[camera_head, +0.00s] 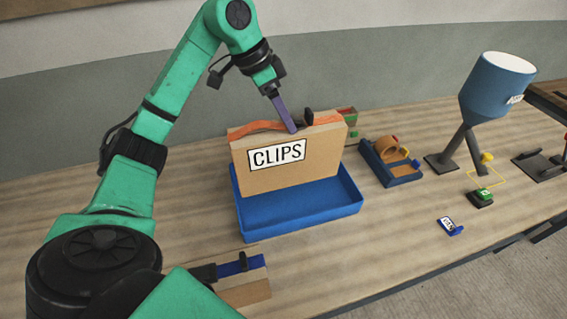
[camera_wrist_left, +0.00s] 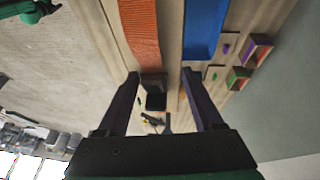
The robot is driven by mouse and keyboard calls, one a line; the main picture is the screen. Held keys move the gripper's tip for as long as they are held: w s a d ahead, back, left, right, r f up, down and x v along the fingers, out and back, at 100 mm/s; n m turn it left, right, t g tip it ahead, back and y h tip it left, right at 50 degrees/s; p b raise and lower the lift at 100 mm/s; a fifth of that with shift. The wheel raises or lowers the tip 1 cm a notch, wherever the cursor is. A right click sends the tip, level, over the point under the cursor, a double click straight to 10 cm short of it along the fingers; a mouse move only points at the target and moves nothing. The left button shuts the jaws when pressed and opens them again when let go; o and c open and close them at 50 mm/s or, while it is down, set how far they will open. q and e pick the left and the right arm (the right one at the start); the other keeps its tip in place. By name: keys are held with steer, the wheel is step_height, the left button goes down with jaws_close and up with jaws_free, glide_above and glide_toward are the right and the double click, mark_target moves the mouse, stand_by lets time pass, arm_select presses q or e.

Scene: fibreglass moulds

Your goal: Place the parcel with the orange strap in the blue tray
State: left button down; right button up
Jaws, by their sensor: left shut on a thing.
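The parcel (camera_head: 281,176) is a tan box labelled CLIPS with an orange strap (camera_head: 257,127) across its top. My left gripper (camera_head: 291,126) is shut on the strap near a black buckle (camera_head: 308,117), and the parcel hangs upright below it. The strap also shows in the left wrist view (camera_wrist_left: 143,30). The blue tray (camera_head: 302,217) is under the parcel; its back part is hidden behind the box. I cannot tell whether the parcel's bottom touches the tray floor. The tray also appears as a blue strip in the left wrist view (camera_wrist_left: 203,28).
A smaller box with a blue strap (camera_head: 245,291) sits in front of the tray. The table front right is mostly clear.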

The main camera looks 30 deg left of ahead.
mark_target(262, 125)
arm_select(q)
step_height(262, 125, down, 13)
steer(key=shift+a+r+p, duration=0.15)
steer(key=shift+r+p, duration=0.05)
steer(key=shift+p, duration=0.65)
steer(key=shift+a+f, duration=0.1)
steer(key=shift+f, duration=0.3)
steer(key=shift+c, duration=0.2)
jaws_free()
steer(key=shift+a+r, duration=0.1)
steer(key=shift+r, duration=0.2)
steer(key=b+v, duration=0.2)
steer(key=v, duration=0.9)
steer(key=shift+s+r, duration=0.2)
steer(key=shift+r, duration=0.05)
